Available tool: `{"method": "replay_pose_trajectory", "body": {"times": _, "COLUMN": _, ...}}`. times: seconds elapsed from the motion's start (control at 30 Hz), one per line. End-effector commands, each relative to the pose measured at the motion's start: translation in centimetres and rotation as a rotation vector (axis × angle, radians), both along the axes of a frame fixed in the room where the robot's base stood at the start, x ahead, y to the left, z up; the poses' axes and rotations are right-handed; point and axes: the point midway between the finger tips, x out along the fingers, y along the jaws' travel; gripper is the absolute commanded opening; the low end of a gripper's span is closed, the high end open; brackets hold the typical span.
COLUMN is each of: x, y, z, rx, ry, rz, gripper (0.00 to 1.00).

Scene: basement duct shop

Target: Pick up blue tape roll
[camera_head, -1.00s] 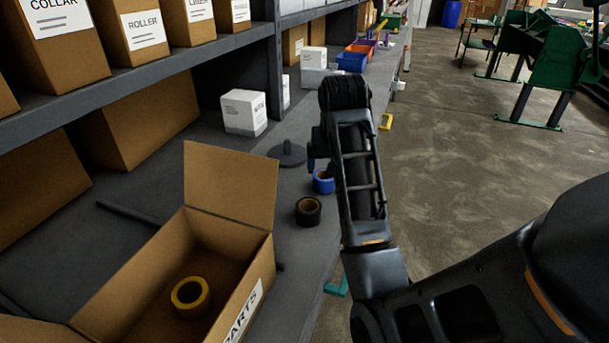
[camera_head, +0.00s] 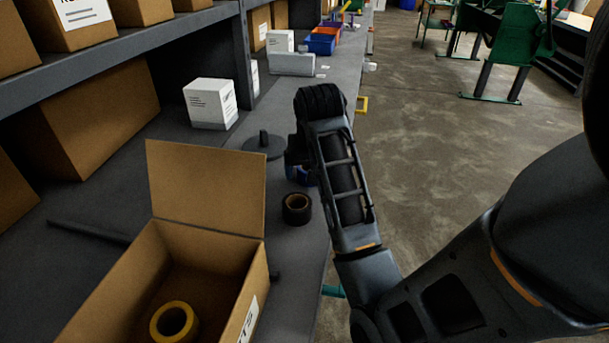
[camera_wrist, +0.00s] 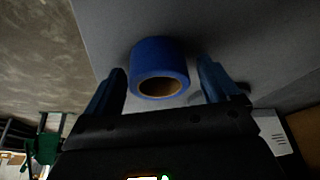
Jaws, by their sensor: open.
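The blue tape roll (camera_wrist: 158,62) lies on the grey bench top in the wrist view, its round brown core facing the camera. My gripper (camera_wrist: 162,85) is open, with one blue finger on each side of the roll and a gap visible on both sides. In the head view the blue tape roll (camera_head: 301,174) is mostly hidden behind my gripper and wrist, near the bench's right edge.
A black tape roll (camera_head: 297,208) lies close to the blue one. An open cardboard box (camera_head: 205,190) holding a yellow tape roll (camera_head: 174,323) stands nearer. A grey disc with a knob (camera_head: 264,146) and a white box (camera_head: 211,103) lie beyond. Open floor is to the right.

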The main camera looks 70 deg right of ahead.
Motion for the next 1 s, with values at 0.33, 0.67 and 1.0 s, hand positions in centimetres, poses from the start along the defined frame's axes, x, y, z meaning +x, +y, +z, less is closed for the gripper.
{"method": "replay_pose_trajectory", "body": {"times": 0.33, "x": -0.07, "y": 0.02, "z": -0.02, "rx": 0.000, "ry": 0.000, "rz": 0.000, "gripper": 0.79}}
{"method": "replay_pose_trajectory", "body": {"times": 0.67, "x": -0.06, "y": 0.02, "z": -0.02, "rx": 0.000, "ry": 0.000, "rz": 0.000, "gripper": 0.48}}
{"method": "replay_pose_trajectory", "body": {"times": 1.0, "x": -0.05, "y": 0.02, "z": -0.01, "rx": 0.000, "ry": 0.000, "rz": 0.000, "gripper": 0.32}}
